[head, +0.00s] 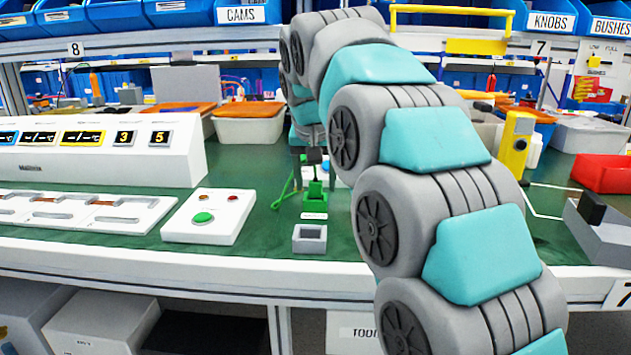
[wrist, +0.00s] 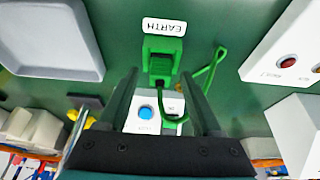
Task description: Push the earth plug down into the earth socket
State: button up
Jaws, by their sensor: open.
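The green earth plug (head: 316,188) stands upright at the green earth socket (head: 315,205), with the white EARTH label (wrist: 163,27) beside it. In the wrist view the plug (wrist: 160,65) shows from above, with a green cable (wrist: 205,75) looping off to the right. I cannot tell how deep the plug sits in the socket. My gripper (wrist: 160,74) is open. Its two dark fingers show on either side of the plug's line in the wrist view. In the head view the gripper (head: 312,157) is just above the plug, small and partly hidden by my arm.
A small grey open box (head: 310,240) stands in front of the socket at the bench edge. A white panel with a green button (head: 203,217) lies to the left. A white unit with a blue button (wrist: 145,111) is behind the plug. A red bin (head: 605,174) is far right.

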jog(key=v, duration=0.7)
jog(key=shift+s+r, duration=0.1)
jog(key=shift+s, duration=0.05)
dwell(0.3)
